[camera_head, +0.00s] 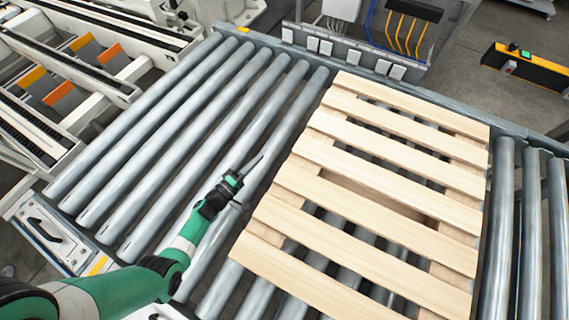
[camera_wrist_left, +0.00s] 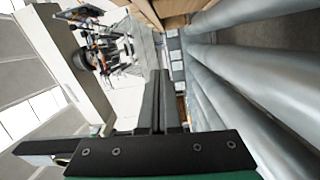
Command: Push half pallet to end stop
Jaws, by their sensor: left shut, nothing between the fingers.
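The half pallet (camera_head: 375,178), made of pale wooden slats, lies flat on the roller conveyor (camera_head: 185,135) in the right half of the head view. My left gripper (camera_head: 256,163) is over the rollers just left of the pallet, its thin fingers together and empty. It appears close to the pallet's left side, but I cannot tell whether it touches. In the left wrist view the shut fingers (camera_wrist_left: 158,102) point up the picture, and a wooden part of the pallet (camera_wrist_left: 165,10) shows at the top. I cannot identify the end stop. My right gripper is not in view.
Bare rollers lie left of the pallet, and more rollers (camera_head: 528,235) continue at its right. A metal side rail (camera_head: 345,52) with several small white plates runs along the far edge. Machinery with orange and yellow parts (camera_head: 85,65) stands at the upper left.

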